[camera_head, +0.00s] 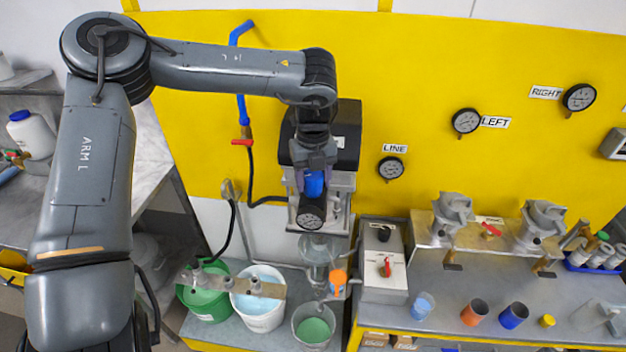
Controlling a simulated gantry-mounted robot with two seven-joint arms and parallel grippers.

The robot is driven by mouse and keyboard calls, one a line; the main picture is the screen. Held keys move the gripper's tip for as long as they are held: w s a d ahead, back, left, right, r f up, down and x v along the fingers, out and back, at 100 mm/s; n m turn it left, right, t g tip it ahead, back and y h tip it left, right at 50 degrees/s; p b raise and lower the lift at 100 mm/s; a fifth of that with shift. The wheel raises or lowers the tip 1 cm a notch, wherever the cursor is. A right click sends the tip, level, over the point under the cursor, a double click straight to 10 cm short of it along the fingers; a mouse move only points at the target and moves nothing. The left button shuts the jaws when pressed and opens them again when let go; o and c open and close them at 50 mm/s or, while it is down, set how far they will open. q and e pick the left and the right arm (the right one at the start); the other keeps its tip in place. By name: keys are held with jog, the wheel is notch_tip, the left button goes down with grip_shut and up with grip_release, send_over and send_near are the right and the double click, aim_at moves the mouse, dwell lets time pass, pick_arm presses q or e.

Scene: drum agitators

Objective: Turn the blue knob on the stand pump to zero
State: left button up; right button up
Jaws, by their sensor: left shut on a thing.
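The stand pump (346,182) stands against the yellow wall in the middle of the head view, with a black top and a metal body. Its blue knob (314,184) shows between the fingers of my left gripper (314,172). My left gripper points down from the end of my left arm and is shut on the blue knob. The fingers partly cover the knob. My right gripper is not in view.
A green bucket (206,308), a white bucket (258,318) and a clear vessel with green liquid (313,332) stand below the pump. A grey box with a red lever (385,280) is to the right. Orange (474,312) and blue (513,316) cups stand on the right bench.

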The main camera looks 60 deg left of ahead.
aim_at(313, 175)
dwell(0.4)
pick_arm(q)
jog(key=o, duration=1)
jog(key=shift+o, duration=0.2)
jog(key=shift+r, duration=0.15)
jog(key=shift+r, duration=0.3)
notch_tip(313, 175, up, 10)
